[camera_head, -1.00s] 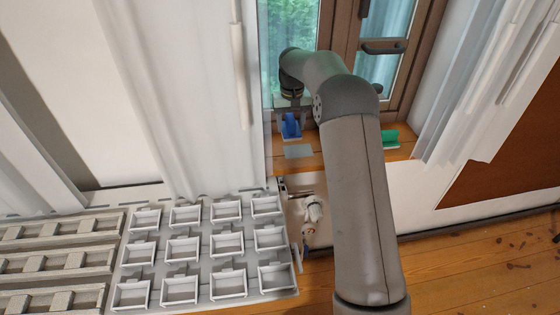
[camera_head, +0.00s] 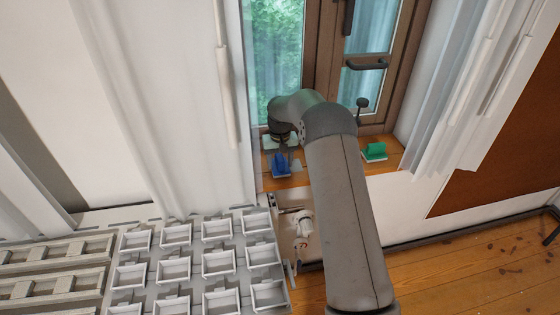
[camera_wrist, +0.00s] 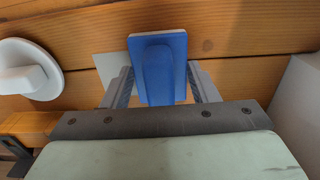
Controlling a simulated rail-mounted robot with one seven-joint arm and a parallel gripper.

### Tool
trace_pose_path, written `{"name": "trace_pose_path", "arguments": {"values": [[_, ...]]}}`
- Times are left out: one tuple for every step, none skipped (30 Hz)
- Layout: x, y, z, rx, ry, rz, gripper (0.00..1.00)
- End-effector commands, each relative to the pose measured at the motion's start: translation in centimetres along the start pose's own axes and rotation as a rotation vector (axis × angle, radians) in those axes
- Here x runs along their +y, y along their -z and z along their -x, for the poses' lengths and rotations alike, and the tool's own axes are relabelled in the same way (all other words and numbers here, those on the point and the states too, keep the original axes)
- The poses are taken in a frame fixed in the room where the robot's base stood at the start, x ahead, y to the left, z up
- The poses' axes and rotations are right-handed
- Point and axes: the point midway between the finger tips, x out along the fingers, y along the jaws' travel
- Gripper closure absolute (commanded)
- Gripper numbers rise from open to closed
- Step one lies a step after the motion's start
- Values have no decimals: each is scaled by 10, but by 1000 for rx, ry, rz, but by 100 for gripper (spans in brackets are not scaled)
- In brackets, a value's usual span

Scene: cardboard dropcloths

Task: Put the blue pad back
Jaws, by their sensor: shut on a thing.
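The blue pad (camera_head: 280,164) is held by my gripper (camera_head: 282,152) at the wooden sill below the window. In the wrist view the blue pad (camera_wrist: 158,65) stands between the two fingers of my gripper (camera_wrist: 160,88), which are shut on its raised grip. A pale square patch (camera_wrist: 112,72) on the sill shows behind and to the left of the pad, partly covered by it. I cannot tell whether the pad touches the sill. The lower part of the pad is hidden by my gripper.
A green pad (camera_head: 374,150) sits on the sill to the right. A white round fixture (camera_wrist: 28,72) is at the left in the wrist view. The window (camera_head: 335,60) stands behind, with white curtains either side. A rack of white trays (camera_head: 175,265) is at lower left.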

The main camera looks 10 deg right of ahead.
Motion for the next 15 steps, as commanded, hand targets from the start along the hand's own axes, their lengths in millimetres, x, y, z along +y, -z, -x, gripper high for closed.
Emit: {"name": "trace_pose_path", "arguments": {"values": [[0,0,-3,0,0,0,75],[0,0,-2,0,0,0,41],[0,0,-2,0,0,0,30],[0,0,-2,-1,0,0,24],[0,0,-2,-1,0,0,24],[0,0,-2,-1,0,0,24],[0,0,-2,-1,0,0,24],[0,0,-2,-1,0,0,24],[0,0,-2,-1,0,0,24],[0,0,-2,-1,0,0,24],[0,0,-2,-1,0,0,24],[0,0,-1,-1,0,0,24],[0,0,0,0,0,0,24],[0,0,3,0,0,0,24],[0,0,5,1,0,0,24]]}}
